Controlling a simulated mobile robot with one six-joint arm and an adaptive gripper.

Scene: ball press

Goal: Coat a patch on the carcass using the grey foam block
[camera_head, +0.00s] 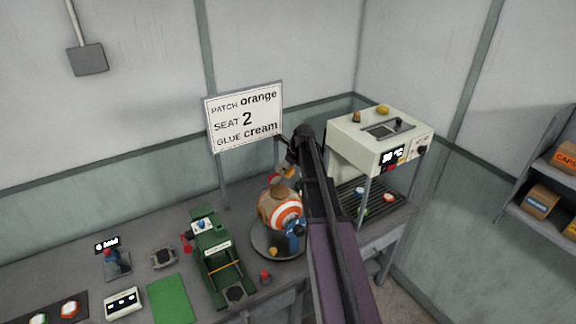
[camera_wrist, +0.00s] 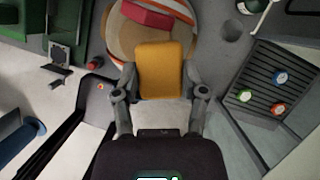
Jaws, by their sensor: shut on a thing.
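The carcass (camera_head: 278,207) is a tan ball with orange and white rings, standing on a round dark base (camera_head: 262,248). Its tan top (camera_wrist: 122,40) shows in the wrist view, partly hidden by my gripper and the held block. My gripper (camera_wrist: 160,82) is shut on a mustard-yellow block (camera_wrist: 160,60); no grey foam block is clearly visible. The block is above or against the near side of the ball; I cannot tell whether it touches. A red piece (camera_wrist: 146,15) lies at the ball's top, just beyond the block. In the head view my arm hides part of the ball's right side.
A sign (camera_head: 245,116) reads patch orange, seat 2, glue cream. A cream machine (camera_head: 375,155) stands at right, with coloured round pieces on its slatted shelf (camera_wrist: 262,75). A green fixture (camera_head: 213,260), green mat (camera_head: 170,300) and joystick (camera_head: 115,260) lie to the left.

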